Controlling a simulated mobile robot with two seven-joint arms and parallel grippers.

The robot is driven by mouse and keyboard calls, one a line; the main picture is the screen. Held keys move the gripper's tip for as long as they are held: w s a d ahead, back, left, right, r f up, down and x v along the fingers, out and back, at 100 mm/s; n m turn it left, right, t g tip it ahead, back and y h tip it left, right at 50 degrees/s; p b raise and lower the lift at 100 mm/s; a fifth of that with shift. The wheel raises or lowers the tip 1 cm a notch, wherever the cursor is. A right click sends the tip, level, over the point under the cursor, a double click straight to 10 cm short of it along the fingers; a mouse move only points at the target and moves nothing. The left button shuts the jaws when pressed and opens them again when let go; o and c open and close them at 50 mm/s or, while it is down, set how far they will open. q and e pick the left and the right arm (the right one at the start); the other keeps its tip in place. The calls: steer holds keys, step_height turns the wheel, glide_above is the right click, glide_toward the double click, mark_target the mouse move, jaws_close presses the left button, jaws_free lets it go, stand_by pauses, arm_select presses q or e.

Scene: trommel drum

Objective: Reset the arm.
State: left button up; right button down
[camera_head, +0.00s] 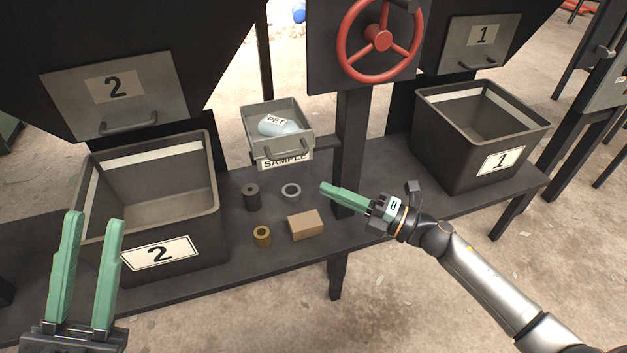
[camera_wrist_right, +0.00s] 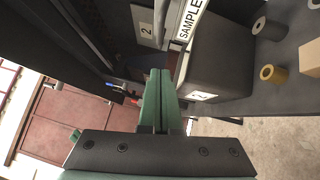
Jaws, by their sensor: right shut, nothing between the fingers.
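My right gripper (camera_head: 345,197) reaches in from the right in the head view. Its green fingers are closed together with nothing between them, in front of the post under the red wheel. It also shows in the right wrist view (camera_wrist_right: 160,85), with the fingers side by side. My left gripper (camera_head: 93,222) is at the lower left of the head view, in front of bin 2 (camera_head: 205,235). Its two green fingers stand apart with nothing between them.
On the bench are a dark cylinder (camera_head: 251,197), a grey ring (camera_head: 291,189), a brass cylinder (camera_head: 262,236) and a brown block (camera_head: 305,224). The SAMPLE drawer (camera_head: 296,148) holds a PET bottle (camera_head: 277,126). Bin 1 (camera_head: 455,150) stands right, below the red handwheel (camera_head: 378,38).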

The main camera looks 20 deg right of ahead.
arm_select(q)
steer(key=shift+a+r, duration=0.1)
steer(key=shift+r, duration=0.35)
arm_select(e)
steer(key=v, duration=0.5)
